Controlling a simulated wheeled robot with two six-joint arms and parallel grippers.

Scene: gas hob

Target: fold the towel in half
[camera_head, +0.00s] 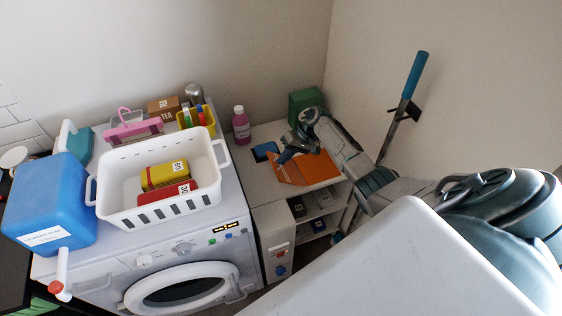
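The orange towel (318,169) lies on the top of a low white cabinet (266,190), right of the washing machine. Its left part looks creased, with an uneven edge near the front of the cabinet. Part of the towel is hidden behind the gripper and wrist. My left gripper is not in view.
A blue item (264,150) lies left of the towel. A pink bottle (241,125) and a green box (304,101) stand behind. The washing machine (190,250) carries a white basket (120,207) and a blue canister (52,200). A blue-handled tool (413,76) leans at the wall.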

